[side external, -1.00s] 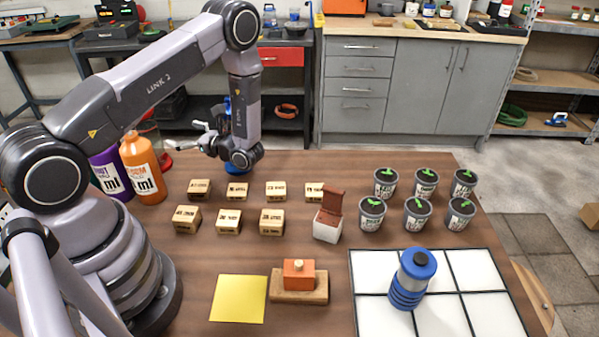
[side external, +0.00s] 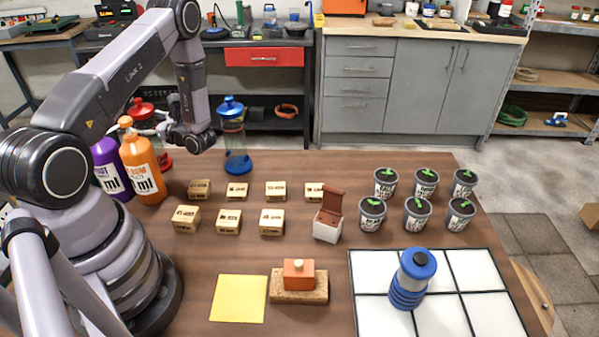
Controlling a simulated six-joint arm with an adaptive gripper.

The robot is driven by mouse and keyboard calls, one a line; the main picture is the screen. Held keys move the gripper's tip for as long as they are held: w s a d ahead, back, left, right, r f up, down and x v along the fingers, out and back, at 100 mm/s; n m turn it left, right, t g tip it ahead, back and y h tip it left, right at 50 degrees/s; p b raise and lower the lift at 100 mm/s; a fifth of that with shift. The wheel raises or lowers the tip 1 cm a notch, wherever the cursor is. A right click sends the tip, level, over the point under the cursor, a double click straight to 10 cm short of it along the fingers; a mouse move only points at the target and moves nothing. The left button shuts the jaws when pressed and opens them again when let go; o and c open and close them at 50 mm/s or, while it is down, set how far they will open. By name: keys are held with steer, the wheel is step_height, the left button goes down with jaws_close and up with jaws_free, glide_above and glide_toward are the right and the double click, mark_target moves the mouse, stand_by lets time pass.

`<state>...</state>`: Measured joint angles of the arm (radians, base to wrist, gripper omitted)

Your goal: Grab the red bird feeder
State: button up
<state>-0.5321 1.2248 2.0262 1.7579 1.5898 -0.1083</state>
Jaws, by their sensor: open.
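The red bird feeder (side external: 165,162) stands at the back left of the table, behind the orange bottle. Its red lid and part of its red base show; the bottle and my gripper hide much of its body. My gripper (side external: 148,123) is open and points left at the height of the feeder's upper body. Its fingers overlap the feeder in the picture; whether they are around it or touching it, I cannot tell.
A blue bird feeder (side external: 238,163) stands just right of my wrist. An orange bottle (side external: 143,170) and a purple bottle (side external: 108,165) stand in front and left. Several wooden blocks (side external: 228,221) sit in rows nearer the camera. Potted seedlings (side external: 417,215) are at the right.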

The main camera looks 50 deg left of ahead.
steer(key=c, duration=1.3)
steer(key=shift+r, duration=0.1)
steer(key=shift+c, duration=0.2)
